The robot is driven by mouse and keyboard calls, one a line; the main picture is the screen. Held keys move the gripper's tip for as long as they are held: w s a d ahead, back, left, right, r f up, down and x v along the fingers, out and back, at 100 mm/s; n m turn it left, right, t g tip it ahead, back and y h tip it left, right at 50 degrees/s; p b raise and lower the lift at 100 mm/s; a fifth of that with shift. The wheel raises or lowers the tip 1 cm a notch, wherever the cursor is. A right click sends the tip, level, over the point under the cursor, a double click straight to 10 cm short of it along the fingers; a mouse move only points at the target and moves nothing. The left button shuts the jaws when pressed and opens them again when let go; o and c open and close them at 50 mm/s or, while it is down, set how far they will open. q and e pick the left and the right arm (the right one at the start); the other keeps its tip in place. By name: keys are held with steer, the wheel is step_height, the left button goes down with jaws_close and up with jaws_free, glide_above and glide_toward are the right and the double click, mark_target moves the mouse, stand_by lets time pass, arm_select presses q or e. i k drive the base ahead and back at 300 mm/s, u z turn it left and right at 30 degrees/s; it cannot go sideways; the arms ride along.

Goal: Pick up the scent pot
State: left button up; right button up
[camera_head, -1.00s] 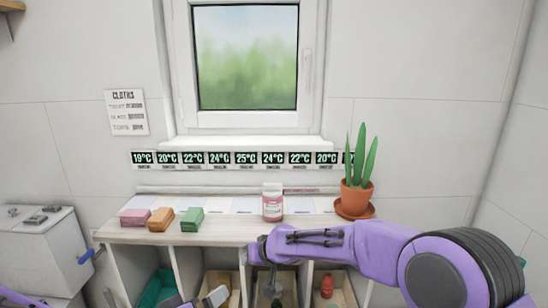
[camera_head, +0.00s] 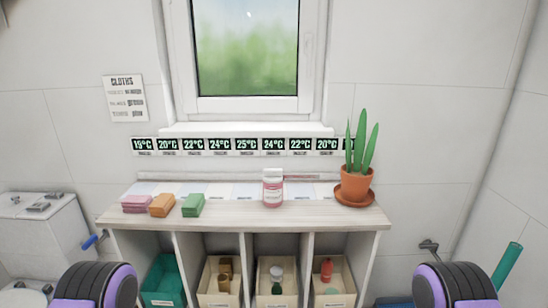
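A pink jar with a white lid (camera_head: 273,190) stands upright on the shelf top, right of centre. Neither gripper is in view, and nothing touches the jar.
Pink (camera_head: 136,203), orange (camera_head: 162,205) and green (camera_head: 193,205) cloth stacks lie left on the shelf (camera_head: 235,222). A potted plant (camera_head: 355,184) stands right. Bins below include a green one (camera_head: 163,281) and one with a red bottle (camera_head: 326,270).

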mark_target(273, 194)
steer(key=z, duration=0.05)
steer(key=k, duration=0.6)
steer(key=z, duration=0.8)
steer(key=i, duration=1.25)
steer(key=u, duration=0.1)
